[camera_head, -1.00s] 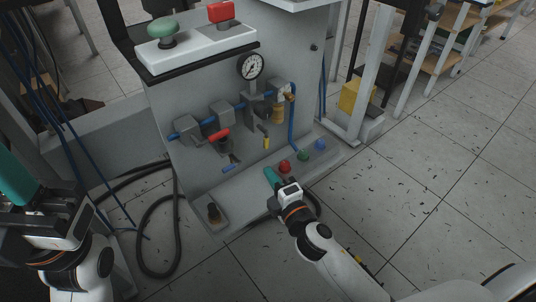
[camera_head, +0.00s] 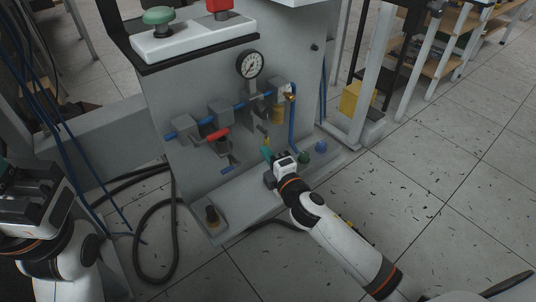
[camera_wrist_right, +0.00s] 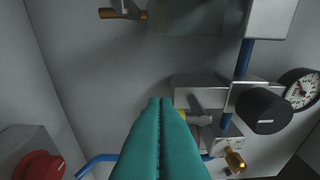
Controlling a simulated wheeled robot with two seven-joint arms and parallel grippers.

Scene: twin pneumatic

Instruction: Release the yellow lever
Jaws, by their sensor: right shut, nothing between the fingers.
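The small yellow lever (camera_head: 267,141) is on the front of the grey pneumatic panel, below the pressure gauge. My right gripper (camera_head: 266,152) is shut and empty, its teal fingertips close to the lever's lower end. In the right wrist view, the shut teal fingers (camera_wrist_right: 160,105) point at the panel, and a yellow piece (camera_wrist_right: 182,116) shows just beside their tips, partly hidden. I cannot tell whether they touch. My left gripper (camera_head: 4,168) is at the left edge, mostly cut off; its jaw state is unclear.
The gauge (camera_head: 250,65), blue pipe (camera_head: 241,105) and red lever (camera_head: 217,134) are on the panel around the yellow lever. Green (camera_head: 304,158) and blue (camera_head: 320,146) buttons sit on the lower ledge. A black hose (camera_head: 140,245) lies on the floor at left.

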